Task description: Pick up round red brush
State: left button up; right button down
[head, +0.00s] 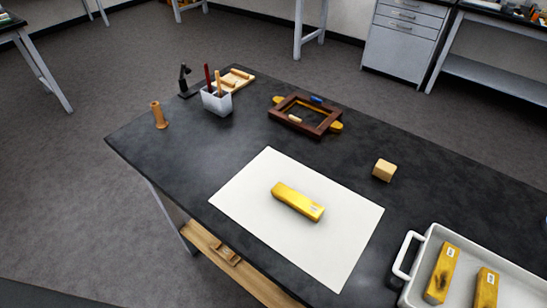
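A thin dark red handle (207,78), likely the round red brush, stands upright in a white square cup (217,103) near the far left end of the black table. Its lower end is hidden inside the cup, so I cannot tell the shape of its tip. A tan-orange handle (218,81) stands beside it in the same cup. Neither of my grippers shows in the head view.
The black table (160,175) also holds a small black stand (184,82), a wooden spool (159,115), a wooden rack (236,80), a brown frame (303,114), a tan block (384,170), a gold bar (297,201) on a white sheet (335,255), and a white tray (425,246).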

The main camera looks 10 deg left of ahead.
aim_at(206, 70)
jog(key=j+z, duration=0.35)
jog(key=k+j+z, duration=0.1)
jog(key=j+z, duration=0.2)
jog(key=j, duration=0.25)
jog(key=k+j+z, duration=0.15)
jog(key=j+z, duration=0.2)
jog(key=j, duration=0.15)
